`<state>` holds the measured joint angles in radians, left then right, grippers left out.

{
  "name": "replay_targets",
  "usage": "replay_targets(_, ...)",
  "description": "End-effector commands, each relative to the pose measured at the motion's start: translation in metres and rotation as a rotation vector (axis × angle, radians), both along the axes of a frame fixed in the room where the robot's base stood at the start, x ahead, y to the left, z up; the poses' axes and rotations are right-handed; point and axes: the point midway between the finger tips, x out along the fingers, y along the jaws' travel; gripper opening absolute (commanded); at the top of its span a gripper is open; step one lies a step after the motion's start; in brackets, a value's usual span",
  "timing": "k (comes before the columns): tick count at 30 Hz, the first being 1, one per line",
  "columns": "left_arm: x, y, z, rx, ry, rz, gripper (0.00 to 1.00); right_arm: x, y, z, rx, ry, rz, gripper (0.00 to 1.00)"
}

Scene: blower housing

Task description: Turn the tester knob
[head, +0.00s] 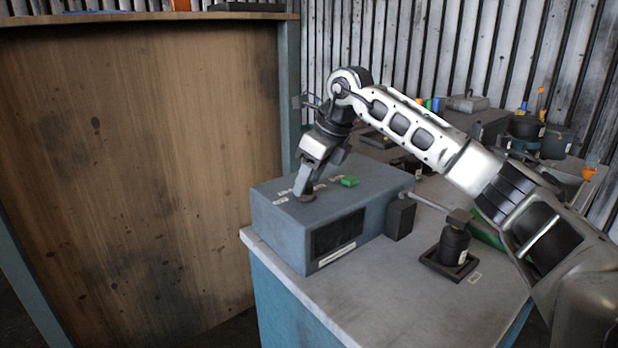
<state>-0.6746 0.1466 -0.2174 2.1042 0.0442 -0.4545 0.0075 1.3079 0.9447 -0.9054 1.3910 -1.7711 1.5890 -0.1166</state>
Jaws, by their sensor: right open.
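The tester (278,238) is a blue-grey box with a dark front panel, standing on the near left corner of the bench. Its round dark knob (307,197) is on the top face, towards the left, beside small white labels. My right gripper (304,188) points down from above with its fingertips at the knob. It is open; its fingers partly hide the knob, and I cannot tell whether they touch it. A green part (349,181) is on the tester's top, right of the gripper. My left gripper is not in view.
A dark block (400,218) adjoins the tester's right side. A black cylindrical part (454,246) stands on a dark square base further right. Containers and tools crowd the back bench. A wooden panel (140,180) fills the left. The bench front (400,310) is clear.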

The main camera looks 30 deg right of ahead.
Motion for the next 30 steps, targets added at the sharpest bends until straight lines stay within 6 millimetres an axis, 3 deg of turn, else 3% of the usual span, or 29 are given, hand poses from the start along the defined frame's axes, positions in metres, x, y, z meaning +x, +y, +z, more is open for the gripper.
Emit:
replay_targets(11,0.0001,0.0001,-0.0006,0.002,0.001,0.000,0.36,0.0022,0.0012,-0.0059,0.000,0.000,0.001,0.49)
replay_targets(16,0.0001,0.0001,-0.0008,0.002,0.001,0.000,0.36,0.0021,0.0013,-0.0057,0.000,0.000,0.001,0.05)
replay_targets(30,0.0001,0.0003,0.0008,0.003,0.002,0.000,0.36,0.0019,0.0023,-0.0047,-0.001,-0.001,-0.081,0.05)
